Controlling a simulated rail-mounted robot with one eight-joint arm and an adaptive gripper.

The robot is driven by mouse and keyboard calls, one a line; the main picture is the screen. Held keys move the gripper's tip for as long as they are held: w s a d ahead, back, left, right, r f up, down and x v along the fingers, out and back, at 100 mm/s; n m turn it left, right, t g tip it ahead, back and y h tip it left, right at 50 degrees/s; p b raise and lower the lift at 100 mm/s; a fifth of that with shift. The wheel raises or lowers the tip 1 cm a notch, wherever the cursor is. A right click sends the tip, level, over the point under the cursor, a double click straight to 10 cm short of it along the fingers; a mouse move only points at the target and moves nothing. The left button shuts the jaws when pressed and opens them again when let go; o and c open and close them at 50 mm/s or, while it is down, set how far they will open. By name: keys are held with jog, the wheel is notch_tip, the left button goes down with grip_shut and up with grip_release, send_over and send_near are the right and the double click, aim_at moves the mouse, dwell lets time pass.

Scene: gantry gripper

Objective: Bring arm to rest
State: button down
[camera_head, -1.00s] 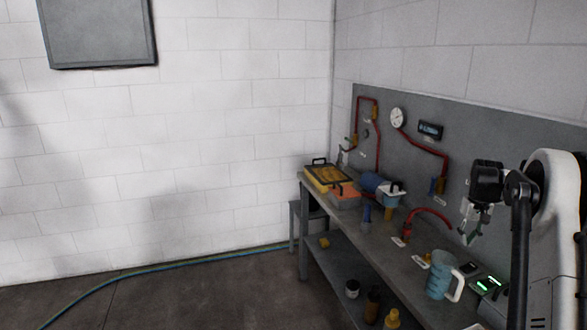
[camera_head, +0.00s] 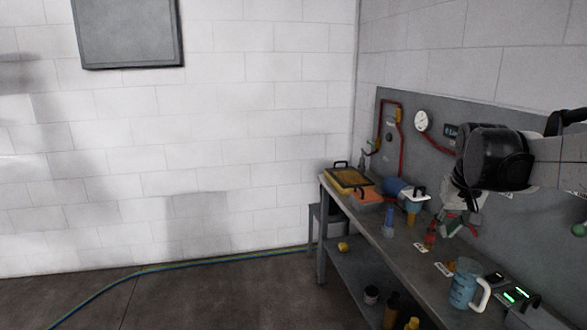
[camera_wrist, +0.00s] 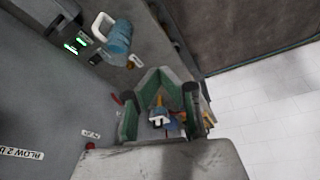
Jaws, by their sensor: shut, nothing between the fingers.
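My gripper (camera_head: 456,222) hangs from the black wrist of my arm, above the right part of the workbench (camera_head: 377,236). In the wrist view its green-lined fingers (camera_wrist: 153,82) meet at their tips, with nothing between them. The blue-and-white item seen past the fingers (camera_wrist: 159,117) lies farther off on the bench. My arm reaches in from the right edge of the head view and hides part of the back panel.
A blue jug (camera_head: 463,285) with a white handle stands near the bench front, beside devices with green lights (camera_head: 519,294). A yellow case (camera_head: 345,179), an orange box (camera_head: 366,197) and bottles stand farther back. Floor left of the bench is clear, except for a hose (camera_head: 190,264).

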jog(key=s+a+f+t, duration=0.1)
jog(key=s+a+f, duration=0.3)
jog(key=s+a, duration=0.4)
jog(key=s+a+f+n+t+y+b, duration=0.1)
jog(key=s+a, duration=0.7)
jog(key=s, duration=0.8)
notch_tip(320, 180, down, 3)
jog(key=shift+r+n+t, duration=0.1)
jog(key=shift+n+t, duration=0.2)
jog(key=shift+t, duration=0.5)
